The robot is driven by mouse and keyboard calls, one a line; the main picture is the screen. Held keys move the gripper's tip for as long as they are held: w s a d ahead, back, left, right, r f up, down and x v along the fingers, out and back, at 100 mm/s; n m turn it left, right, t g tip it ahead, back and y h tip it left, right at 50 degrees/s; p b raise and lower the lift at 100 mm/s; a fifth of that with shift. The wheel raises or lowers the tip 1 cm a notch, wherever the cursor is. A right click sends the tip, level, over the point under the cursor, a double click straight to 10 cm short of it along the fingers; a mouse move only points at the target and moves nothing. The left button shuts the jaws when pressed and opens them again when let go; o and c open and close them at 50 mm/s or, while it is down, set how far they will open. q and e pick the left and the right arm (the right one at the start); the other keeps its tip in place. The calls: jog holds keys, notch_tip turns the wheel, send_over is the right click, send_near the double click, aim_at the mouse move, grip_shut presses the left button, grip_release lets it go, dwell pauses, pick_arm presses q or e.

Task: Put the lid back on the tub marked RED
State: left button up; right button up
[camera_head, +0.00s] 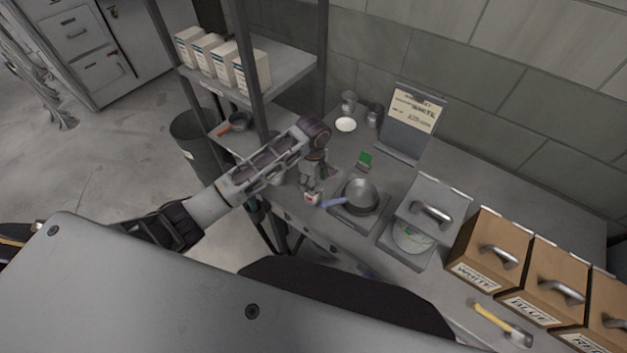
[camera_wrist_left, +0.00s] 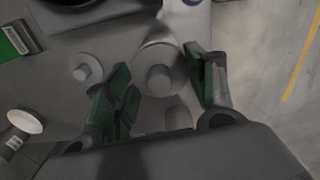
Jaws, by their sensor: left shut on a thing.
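My left gripper (camera_head: 311,196) is low over the near edge of the worktop, left of the pan. In the left wrist view its green-padded fingers (camera_wrist_left: 162,92) are on either side of a round grey lid-like piece with a knob (camera_wrist_left: 158,78), and it is shut on this piece. A small white and red thing (camera_head: 311,199) shows at the fingertips in the head view; I cannot tell whether it is the lid or a tub. A brown box whose label seems to read RED (camera_head: 590,343) is cut off at the lower right. My right gripper is not in view.
A pan (camera_head: 361,196) with a blue handle sits right of the gripper.

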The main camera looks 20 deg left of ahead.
pick_arm(q)
jog(key=shift+f, duration=0.2)
dwell(1.3)
jog(key=o, duration=0.9)
jog(key=shift+c, duration=0.2)
jog(key=o, duration=0.4)
jog(key=shift+r, duration=0.1)
jog(key=shift+r, duration=3.4)
jog(key=shift+c, duration=0.2)
